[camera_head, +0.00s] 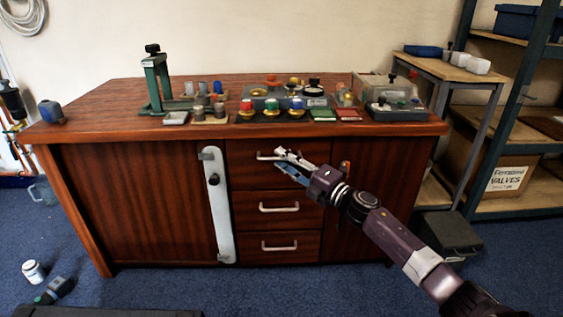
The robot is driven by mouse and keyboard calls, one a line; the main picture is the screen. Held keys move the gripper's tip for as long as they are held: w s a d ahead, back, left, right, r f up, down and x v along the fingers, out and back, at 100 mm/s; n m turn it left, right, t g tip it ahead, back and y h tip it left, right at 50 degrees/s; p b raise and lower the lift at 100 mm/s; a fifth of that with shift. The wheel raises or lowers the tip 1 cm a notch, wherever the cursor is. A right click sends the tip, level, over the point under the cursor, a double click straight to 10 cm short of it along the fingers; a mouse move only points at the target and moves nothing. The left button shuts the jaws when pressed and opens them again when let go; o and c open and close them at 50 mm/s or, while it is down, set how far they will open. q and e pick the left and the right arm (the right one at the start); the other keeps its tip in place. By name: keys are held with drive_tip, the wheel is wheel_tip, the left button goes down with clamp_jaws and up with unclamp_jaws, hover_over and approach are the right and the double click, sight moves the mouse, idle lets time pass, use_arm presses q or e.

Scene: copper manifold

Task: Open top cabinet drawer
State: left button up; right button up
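The wooden cabinet (140,205) has a middle column of three drawers. The top drawer (245,177) looks flush with the front. Its pale bar handle (265,157) is partly covered by my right gripper. My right gripper (278,160) reaches in from the right, with one pale and one blue finger spread apart. Its fingertips are at the right part of the handle; I cannot tell whether they touch it. Nothing shows clearly between them. The middle handle (279,208) and bottom handle (279,246) are uncovered. My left gripper is not in view.
A pale vertical bar (218,205) stands on the cabinet front just left of the drawers. Valves, blocks and a green press (155,80) crowd the cabinet top. A shelf rack (525,90) stands at right. Blue floor (180,285) is open before the cabinet.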

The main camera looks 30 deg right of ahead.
drive_tip(key=shift+w+a+r, duration=0.1)
drive_tip(key=shift+w, duration=0.5)
drive_tip(key=shift+c, duration=0.3)
clamp_jaws()
